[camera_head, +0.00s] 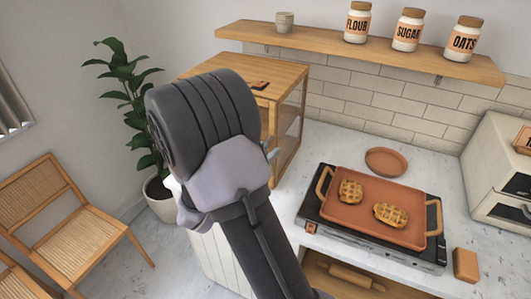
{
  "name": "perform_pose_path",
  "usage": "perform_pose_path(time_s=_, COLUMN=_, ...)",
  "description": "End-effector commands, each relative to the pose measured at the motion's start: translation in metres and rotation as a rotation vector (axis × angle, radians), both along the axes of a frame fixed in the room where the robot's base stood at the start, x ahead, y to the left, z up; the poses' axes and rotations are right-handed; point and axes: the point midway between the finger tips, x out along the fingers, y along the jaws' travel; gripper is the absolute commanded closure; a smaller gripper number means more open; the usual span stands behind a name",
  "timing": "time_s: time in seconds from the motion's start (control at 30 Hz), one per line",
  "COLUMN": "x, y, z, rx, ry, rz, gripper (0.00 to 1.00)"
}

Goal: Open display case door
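The display case (240,68) is a wooden box with glass panels, standing on the left end of the counter. Its flat wooden top and its right side, with a wood-framed glass panel (289,118), show. My arm covers the face toward the camera, so I cannot tell which panel is the door or whether it is open. My dark and pale arm is large in front of the case. My gripper is mostly or wholly hidden behind it. A small grey piece shows between arm and case; I cannot tell whether it is a fingertip or a handle.
A terracotta tray (340,213) with two waffle-like pastries sits on a black griddle. A round plate (386,161) lies behind it. A shelf (350,53) with jars runs above. A potted plant (130,88) and chairs (65,225) stand left, with some bare floor between.

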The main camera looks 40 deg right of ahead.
Motion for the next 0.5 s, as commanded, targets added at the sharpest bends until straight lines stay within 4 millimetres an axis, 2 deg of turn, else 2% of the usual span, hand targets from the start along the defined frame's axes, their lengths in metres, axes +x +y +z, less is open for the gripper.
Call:
perform_pose_path(time_s=0.07, x=0.0, y=0.0002, z=0.0001, rx=0.0, ry=0.0, rz=0.0, gripper=0.67)
perform_pose_path(time_s=0.23, x=-0.0001, y=0.0003, z=0.0, rx=0.0, ry=0.0, rz=0.0, gripper=1.0)
perform_pose_path(time_s=0.5, x=-0.0002, y=0.0004, z=-0.0001, rx=0.0, ry=0.0, rz=0.0, gripper=1.0)
